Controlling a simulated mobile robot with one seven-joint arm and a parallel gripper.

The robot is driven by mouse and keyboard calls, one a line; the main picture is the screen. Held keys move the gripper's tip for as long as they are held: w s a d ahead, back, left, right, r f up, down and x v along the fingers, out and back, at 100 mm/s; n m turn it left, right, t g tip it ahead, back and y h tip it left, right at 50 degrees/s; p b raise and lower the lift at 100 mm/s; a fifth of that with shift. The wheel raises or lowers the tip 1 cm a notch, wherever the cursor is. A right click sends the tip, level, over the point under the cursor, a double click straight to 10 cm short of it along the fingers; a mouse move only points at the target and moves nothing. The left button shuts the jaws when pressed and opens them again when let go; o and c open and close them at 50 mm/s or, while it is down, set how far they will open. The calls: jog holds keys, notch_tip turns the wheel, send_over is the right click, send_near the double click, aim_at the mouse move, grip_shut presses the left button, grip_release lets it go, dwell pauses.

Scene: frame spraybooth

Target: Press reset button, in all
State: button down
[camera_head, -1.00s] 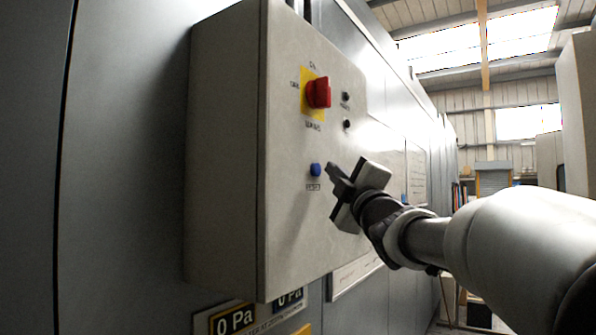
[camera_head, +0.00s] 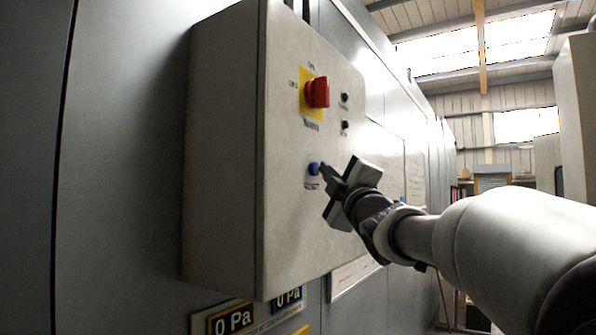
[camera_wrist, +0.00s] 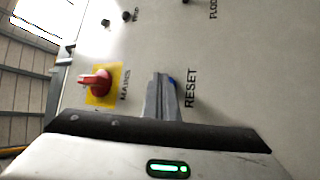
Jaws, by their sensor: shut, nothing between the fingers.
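In the wrist view the closed fingers (camera_wrist: 161,80) hide most of the blue button (camera_wrist: 172,81), leaving a sliver beside the RESET label (camera_wrist: 190,88).
Two small dark buttons or lamps (camera_head: 345,111) are at the box's upper right. The red switch sticks out from the panel above my gripper. Pressure displays (camera_head: 232,320) are below the box. A row of grey cabinet panels runs back along the wall.

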jog(key=shift+w+a, duration=0.2)
jog(key=shift+a, duration=0.05)
dwell(0.3)
jog(key=shift+s+d, duration=0.1)
jog(key=shift+s+d+b, duration=0.3)
jog(key=shift+s+d, duration=0.2)
jog(key=shift+d, duration=0.1)
jog(key=shift+d, duration=0.1)
jog(key=shift+s+d, duration=0.75)
jog(key=shift+d, duration=0.25)
jog(key=shift+s+d, duration=0.7)
jog(key=shift+d, duration=0.25)
